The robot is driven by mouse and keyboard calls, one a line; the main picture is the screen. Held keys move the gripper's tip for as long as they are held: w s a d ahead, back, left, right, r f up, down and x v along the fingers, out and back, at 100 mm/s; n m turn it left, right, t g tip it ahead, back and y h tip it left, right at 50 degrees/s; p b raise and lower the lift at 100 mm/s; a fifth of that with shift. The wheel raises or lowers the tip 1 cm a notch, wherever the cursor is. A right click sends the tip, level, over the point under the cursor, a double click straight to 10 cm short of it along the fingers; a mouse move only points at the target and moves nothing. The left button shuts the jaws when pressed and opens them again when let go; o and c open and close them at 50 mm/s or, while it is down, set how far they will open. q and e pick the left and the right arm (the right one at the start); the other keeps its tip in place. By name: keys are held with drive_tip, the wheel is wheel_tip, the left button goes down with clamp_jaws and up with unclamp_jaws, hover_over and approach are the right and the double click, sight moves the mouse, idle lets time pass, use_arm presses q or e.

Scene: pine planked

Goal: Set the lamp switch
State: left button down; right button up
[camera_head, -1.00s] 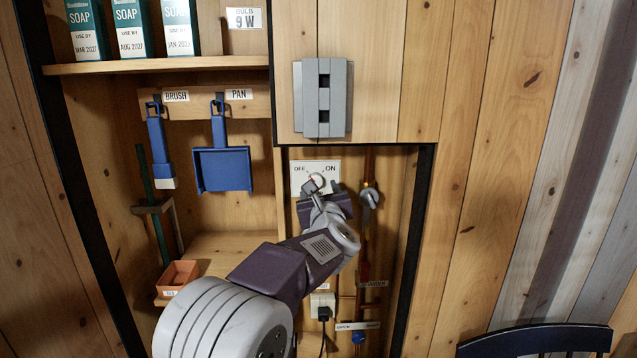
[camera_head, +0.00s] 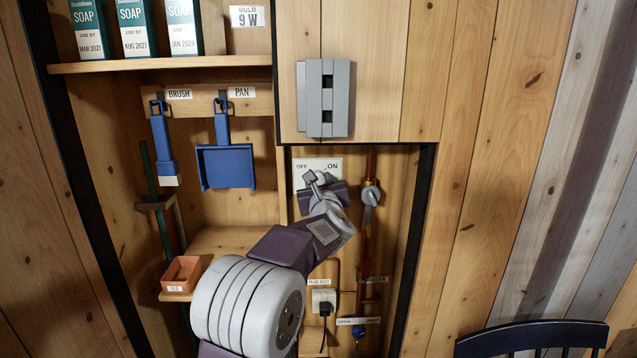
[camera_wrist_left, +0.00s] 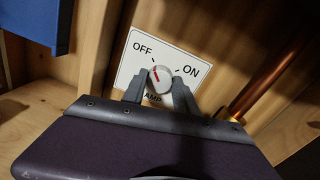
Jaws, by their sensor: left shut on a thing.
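The lamp switch is a white plate (camera_head: 331,162) marked OFF on the left and ON on the right, set in the lower right recess. In the wrist view the plate (camera_wrist_left: 136,62) shows tilted, with a round pale knob (camera_wrist_left: 164,74) bearing a red mark on its left part. I cannot tell exactly where the pointer aims. My left gripper (camera_head: 317,181) is at the switch, and its fingers cover much of the knob in the head view. In the wrist view the left gripper (camera_wrist_left: 158,85) is shut on the knob, one finger on each side. My right gripper is out of view.
A copper pipe with a grey valve handle (camera_head: 371,195) runs close to the right of the switch. A grey box (camera_head: 326,98) juts out above. A plugged socket (camera_head: 323,299) and a blue valve (camera_head: 358,331) are below. A blue dustpan (camera_head: 225,166) hangs left.

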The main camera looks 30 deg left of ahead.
use_arm(q)
drive_tip(key=m+b, duration=0.2)
drive_tip(key=m, duration=0.1)
drive_tip(key=shift+f+m, duration=0.1)
drive_tip(key=shift+m, duration=0.3)
drive_tip(key=m+b, duration=0.1)
drive_tip(key=m, duration=0.3)
drive_tip(key=shift+m, duration=0.4)
drive_tip(key=m, duration=0.4)
drive_tip(key=shift+m+t, duration=0.3)
drive_tip(key=m, duration=0.5)
drive_tip(key=c, duration=0.9)
unclamp_jaws()
drive_tip(key=shift+c, duration=0.2)
